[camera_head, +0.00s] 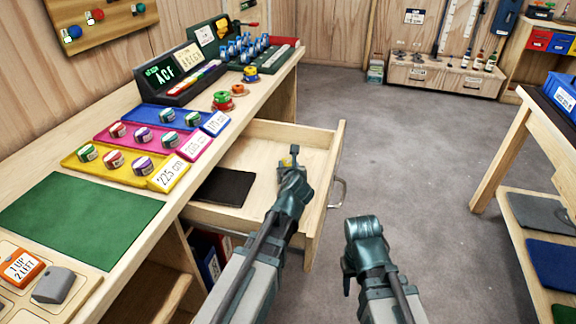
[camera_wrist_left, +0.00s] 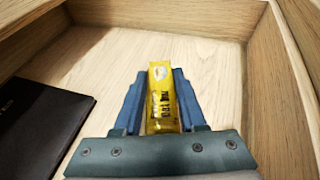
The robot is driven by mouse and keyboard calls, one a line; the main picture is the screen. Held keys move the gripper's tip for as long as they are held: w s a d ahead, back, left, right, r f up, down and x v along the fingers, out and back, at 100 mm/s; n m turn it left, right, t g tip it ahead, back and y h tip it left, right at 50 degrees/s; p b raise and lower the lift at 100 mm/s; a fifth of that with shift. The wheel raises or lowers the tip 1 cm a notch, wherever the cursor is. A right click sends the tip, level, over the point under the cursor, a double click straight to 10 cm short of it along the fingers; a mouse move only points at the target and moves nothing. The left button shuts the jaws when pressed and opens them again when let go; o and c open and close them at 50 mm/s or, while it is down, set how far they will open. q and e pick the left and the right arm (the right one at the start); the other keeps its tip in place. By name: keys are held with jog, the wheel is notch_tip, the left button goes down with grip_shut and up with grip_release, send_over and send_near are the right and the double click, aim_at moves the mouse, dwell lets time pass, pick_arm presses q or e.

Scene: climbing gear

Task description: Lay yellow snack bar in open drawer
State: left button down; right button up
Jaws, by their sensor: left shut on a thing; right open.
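The yellow snack bar (camera_wrist_left: 161,98) is between the fingers of my left gripper (camera_wrist_left: 163,105), which is shut on it. In the left wrist view the bar points away from me, with the drawer's wooden floor behind it. In the head view only a small yellow part of the bar (camera_head: 288,161) shows past my left gripper (camera_head: 291,160). The open drawer (camera_head: 324,188) is pulled out from under the counter, and my left gripper is over its inside. I cannot tell whether the bar touches the floor. My right gripper (camera_head: 347,284) is open and empty, outside the drawer at its right.
A dark flat booklet (camera_head: 225,187) lies in the drawer's left part, also in the left wrist view (camera_wrist_left: 35,125). The drawer floor around the bar is clear. The counter above holds yellow (camera_head: 165,172), pink and blue trays of tape rolls and a green mat (camera_head: 80,218).

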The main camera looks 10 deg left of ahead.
pick_arm(q)
jog(key=shift+f, duration=0.3)
pick_arm(e)
jog(key=shift+f, duration=0.3)
pick_arm(q)
jog(key=shift+c, duration=2.4)
grip_release()
jog(key=shift+r, duration=0.1)
pick_arm(e)
jog(key=shift+r, duration=0.1)
